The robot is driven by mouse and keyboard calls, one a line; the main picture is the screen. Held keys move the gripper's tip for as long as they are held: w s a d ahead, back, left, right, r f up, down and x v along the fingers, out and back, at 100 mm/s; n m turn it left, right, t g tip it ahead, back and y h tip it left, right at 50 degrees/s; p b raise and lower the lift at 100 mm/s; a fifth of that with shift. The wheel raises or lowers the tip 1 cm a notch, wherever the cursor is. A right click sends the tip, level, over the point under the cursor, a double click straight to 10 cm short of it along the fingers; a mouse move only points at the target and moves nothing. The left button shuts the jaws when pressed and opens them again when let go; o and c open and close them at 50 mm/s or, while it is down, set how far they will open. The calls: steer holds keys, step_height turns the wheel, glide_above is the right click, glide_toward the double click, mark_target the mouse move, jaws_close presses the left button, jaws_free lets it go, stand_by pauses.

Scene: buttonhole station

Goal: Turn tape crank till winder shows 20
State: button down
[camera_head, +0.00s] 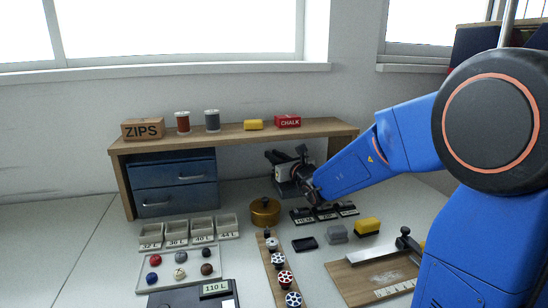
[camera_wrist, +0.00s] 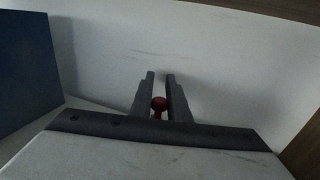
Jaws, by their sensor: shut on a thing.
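The tape winder (camera_head: 284,188) is a grey device at the back of the bench, right of the blue drawers. My arm and gripper partly cover it, and no number on it is readable. My gripper (camera_head: 304,168) is at the winder's right side, small and dark in the head view. In the wrist view my gripper (camera_wrist: 160,76) has its two grey fingers closed around a small red ball-shaped knob (camera_wrist: 159,103). The knob seems to be the crank's handle. The crank's arm is hidden.
A brass pot (camera_head: 264,212) stands just left of the winder. Black labelled plates (camera_head: 325,213) lie below my gripper. A shelf (camera_head: 235,133) spans behind with spools and boxes. Grey and yellow blocks (camera_head: 367,227) and a cutting board (camera_head: 350,281) lie in front.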

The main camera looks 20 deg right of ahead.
steer(key=c, duration=1.7)
jaws_free()
steer(key=shift+c, duration=0.2)
steer(key=v, duration=1.7)
steer(key=shift+s+d, duration=0.15)
steer(key=shift+s, duration=0.05)
